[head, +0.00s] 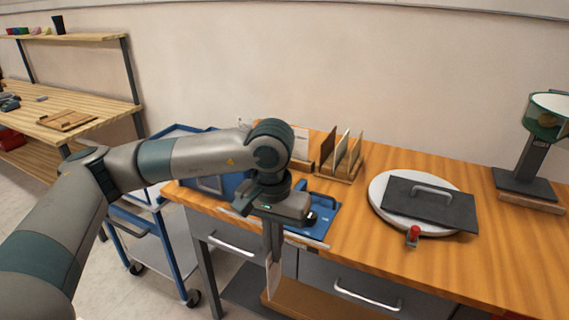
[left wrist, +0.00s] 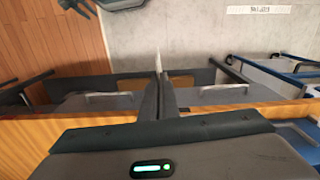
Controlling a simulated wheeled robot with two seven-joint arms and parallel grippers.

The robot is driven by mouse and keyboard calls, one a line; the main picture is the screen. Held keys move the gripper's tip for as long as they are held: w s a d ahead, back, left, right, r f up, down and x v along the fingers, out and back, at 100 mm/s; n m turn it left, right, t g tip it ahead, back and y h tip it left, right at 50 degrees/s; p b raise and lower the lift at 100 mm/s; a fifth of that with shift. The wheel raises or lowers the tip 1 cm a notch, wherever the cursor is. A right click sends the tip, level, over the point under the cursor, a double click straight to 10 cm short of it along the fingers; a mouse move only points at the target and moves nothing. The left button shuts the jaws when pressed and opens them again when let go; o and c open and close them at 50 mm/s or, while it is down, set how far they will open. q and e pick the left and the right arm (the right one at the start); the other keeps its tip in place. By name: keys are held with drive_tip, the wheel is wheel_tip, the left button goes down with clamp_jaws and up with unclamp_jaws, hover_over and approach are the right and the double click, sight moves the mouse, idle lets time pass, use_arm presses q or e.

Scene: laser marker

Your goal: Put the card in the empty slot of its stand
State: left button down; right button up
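My left gripper (head: 272,250) points down in front of the bench's front edge. Its fingers are close together on a thin pale card (head: 273,278), which hangs below them. In the left wrist view the fingers (left wrist: 159,95) are pressed together, and the card (left wrist: 158,62) shows edge-on as a pale sliver beyond them. A wooden stand (head: 335,178) with several upright brown and pale cards is at the back of the bench, behind and right of the gripper. Which slot is empty is hard to tell. My right gripper is not in view.
A blue device (head: 320,222) lies beside the gripper on the wooden bench (head: 350,240). A white round plate with a dark handled board (head: 430,203) and a red-knobbed clamp (head: 413,234) are to the right. A blue cart (head: 150,235) stands left. A white sign (head: 301,142) stands left of the stand.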

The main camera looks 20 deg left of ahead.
use_arm(q)
drive_tip(key=shift+w, duration=0.1)
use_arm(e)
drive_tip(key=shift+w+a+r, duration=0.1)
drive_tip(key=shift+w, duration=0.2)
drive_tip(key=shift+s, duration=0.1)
